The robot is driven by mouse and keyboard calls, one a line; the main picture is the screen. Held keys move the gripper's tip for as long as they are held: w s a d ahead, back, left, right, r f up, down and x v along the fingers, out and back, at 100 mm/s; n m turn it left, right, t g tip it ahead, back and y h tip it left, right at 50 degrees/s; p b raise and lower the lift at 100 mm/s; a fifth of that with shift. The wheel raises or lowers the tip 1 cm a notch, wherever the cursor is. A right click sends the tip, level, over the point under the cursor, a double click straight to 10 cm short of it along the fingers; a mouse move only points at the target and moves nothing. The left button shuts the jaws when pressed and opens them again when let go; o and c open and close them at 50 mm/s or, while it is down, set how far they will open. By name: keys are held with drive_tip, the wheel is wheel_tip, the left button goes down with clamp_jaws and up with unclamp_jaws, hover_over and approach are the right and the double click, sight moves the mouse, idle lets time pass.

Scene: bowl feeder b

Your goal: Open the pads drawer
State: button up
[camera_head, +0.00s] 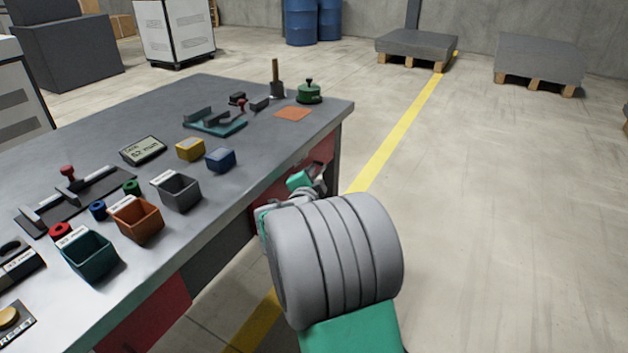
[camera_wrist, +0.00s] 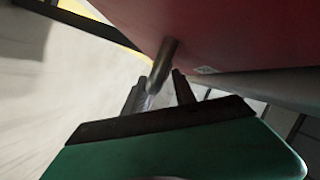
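A red drawer front (camera_head: 262,200) shows under the table's right end in the head view, partly behind my arm. In the wrist view the red front (camera_wrist: 235,30) fills the top right, with a grey metal handle bar (camera_wrist: 167,55) standing off it. My gripper (camera_wrist: 155,88) is at this handle, its two dark fingers apart with the bar's near end between them. A gap shows between the bar and the right finger. In the head view my gripper (camera_head: 318,176) is beside the table, mostly hidden by my wrist. I cannot read which drawer is the pads drawer.
Another red drawer front (camera_head: 150,318) is at the table's near left. The grey table top (camera_head: 235,165) carries bins, blocks, fixtures and a display. Open floor (camera_head: 480,220) lies to the right, crossed by a yellow line (camera_head: 395,125). Pallets (camera_head: 540,62) stand far back.

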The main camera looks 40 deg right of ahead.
drive_tip(key=shift+w+d+f, duration=0.1)
drive_tip(key=shift+w+d, duration=0.1)
drive_tip(key=shift+d, duration=0.1)
drive_tip(key=shift+c, duration=0.2)
clamp_jaws()
idle(1.1)
